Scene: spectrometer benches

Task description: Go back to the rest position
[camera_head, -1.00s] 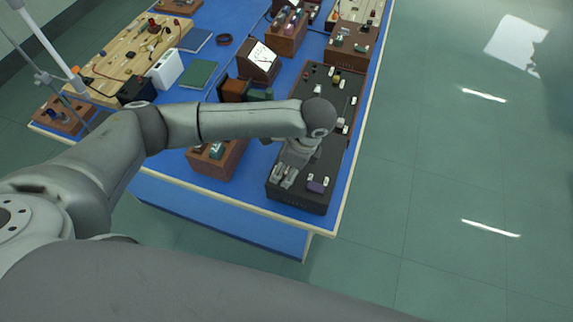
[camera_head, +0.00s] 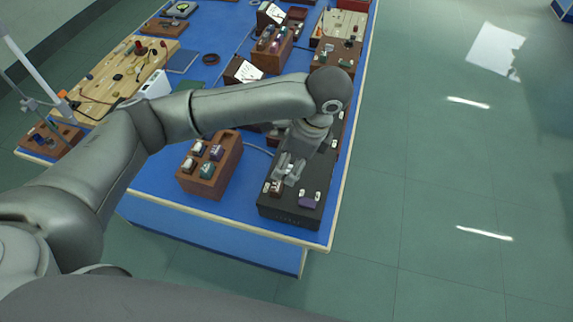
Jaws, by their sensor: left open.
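My left arm comes in from the left and bends down over the front of the bench. Its gripper (camera_head: 286,179) is open, with its fingers pointing down over the front part of a long black box (camera_head: 288,212). The fingertips are close to small dark and white pieces on the box top; I cannot tell whether they touch. My wrist and forearm hide the middle of the box. My right gripper is not in view.
A brown wooden block (camera_head: 209,190) with several cuvette-like pieces stands left of the black box on the blue bench (camera_head: 160,180). Behind the arm are more brown blocks and a wooden board (camera_head: 110,83) with wires. Green floor (camera_head: 440,180) right of the bench is clear.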

